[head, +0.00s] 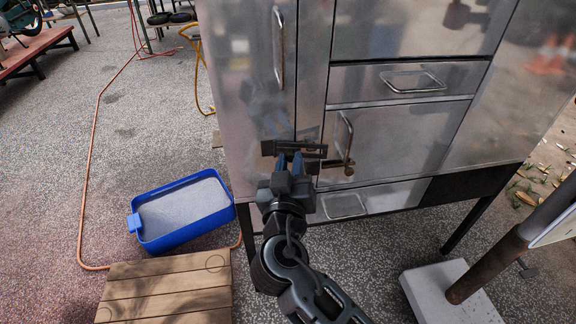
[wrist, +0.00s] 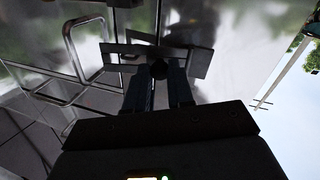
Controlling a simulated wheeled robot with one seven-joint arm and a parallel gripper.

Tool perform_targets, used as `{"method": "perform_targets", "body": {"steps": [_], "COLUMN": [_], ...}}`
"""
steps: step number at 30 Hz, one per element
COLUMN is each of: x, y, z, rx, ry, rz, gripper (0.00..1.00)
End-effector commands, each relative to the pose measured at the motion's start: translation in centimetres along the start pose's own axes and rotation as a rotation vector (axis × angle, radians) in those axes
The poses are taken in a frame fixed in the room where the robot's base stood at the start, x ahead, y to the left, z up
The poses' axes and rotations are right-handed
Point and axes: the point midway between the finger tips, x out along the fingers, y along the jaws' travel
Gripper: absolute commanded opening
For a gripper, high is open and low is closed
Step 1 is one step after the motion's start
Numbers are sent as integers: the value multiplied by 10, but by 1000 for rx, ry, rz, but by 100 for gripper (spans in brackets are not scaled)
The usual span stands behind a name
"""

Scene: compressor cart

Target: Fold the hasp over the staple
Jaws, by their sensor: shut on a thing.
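The hasp (head: 313,148) is a dark metal bar lying across the seam between two steel cabinet doors. In the wrist view, the hasp (wrist: 200,63) shows as a flat plate with a dark round knob at its middle. My gripper (head: 289,160) is at the hasp from below in the head view. In the wrist view, my gripper's fingers (wrist: 159,78) stand on either side of the knob, closed on it. I cannot make out the staple clearly; the fingers and the plate may cover it.
A curved door handle (head: 345,140) stands close right of my gripper, with a small brass-coloured piece (head: 348,171) below it. A blue tub (head: 233,216) and wooden platform (head: 165,292) are at lower left. A post on a white base (head: 450,292) is at lower right.

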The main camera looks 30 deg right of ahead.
Motion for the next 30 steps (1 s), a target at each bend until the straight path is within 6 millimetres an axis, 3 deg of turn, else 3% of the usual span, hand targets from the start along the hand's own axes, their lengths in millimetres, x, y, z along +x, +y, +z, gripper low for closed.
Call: {"method": "perform_targets", "body": {"steps": [12,25,26,30], "x": [11,11,11,11], "y": [10,10,10,10], "z": [3,3,3,3], "rx": [-1,1,1,1], "ry": [62,73,73,73], "rz": [-239,-266,-266,-265], "gripper": [0,0,25,38]}}
